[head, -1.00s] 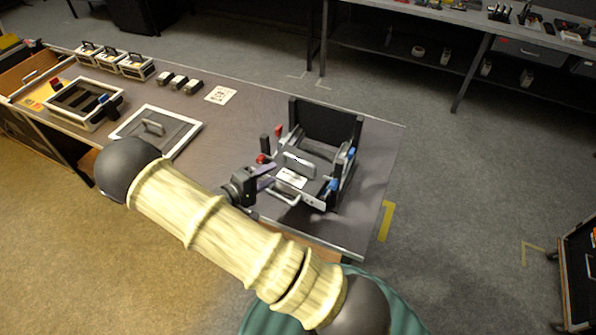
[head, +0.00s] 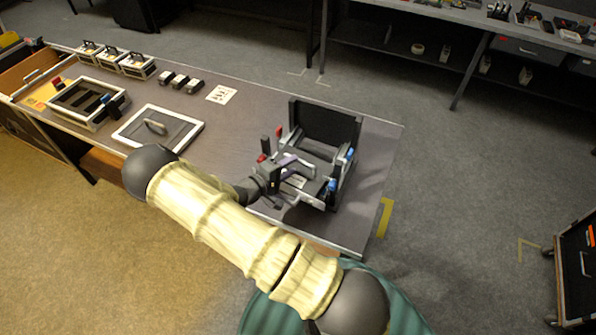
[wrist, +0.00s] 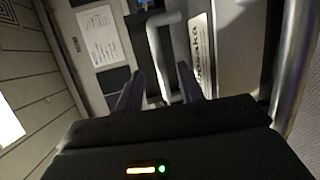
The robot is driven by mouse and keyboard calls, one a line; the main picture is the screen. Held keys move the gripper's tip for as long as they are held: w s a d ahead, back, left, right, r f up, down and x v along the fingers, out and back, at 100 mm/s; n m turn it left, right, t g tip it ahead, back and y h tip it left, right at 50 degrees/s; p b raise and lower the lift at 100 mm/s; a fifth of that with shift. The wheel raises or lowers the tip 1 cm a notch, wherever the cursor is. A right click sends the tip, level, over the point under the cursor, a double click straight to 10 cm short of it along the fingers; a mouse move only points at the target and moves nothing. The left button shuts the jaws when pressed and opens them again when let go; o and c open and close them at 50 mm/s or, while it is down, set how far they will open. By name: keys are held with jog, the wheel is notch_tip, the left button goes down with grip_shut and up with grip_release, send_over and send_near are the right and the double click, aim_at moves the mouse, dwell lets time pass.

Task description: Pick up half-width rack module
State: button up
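The half-width rack module appears to be the grey unit with a pale label (head: 298,181) in the dark rack frame (head: 327,124) on the table. My gripper (head: 293,163) is over it and partly covers it. In the wrist view a pale U-shaped handle (wrist: 158,58) stands on a grey face beside a printed nameplate (wrist: 201,52). My gripper's two purple fingers (wrist: 160,82) are apart, with the handle's long bar between them. Gaps show beside the bar, and I cannot see the fingers touching it.
Red levers (head: 264,157) and blue levers (head: 332,185) flank the rack frame. Left on the table are a framed grey panel with a handle (head: 183,132), a slotted tray (head: 62,108), small dark blocks (head: 180,81) and a paper sheet (head: 221,94). The table's right edge is close.

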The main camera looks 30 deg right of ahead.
jog(key=shift+x, duration=1.2)
jog(key=shift+a, duration=0.1)
grip_shut()
dwell(0.6)
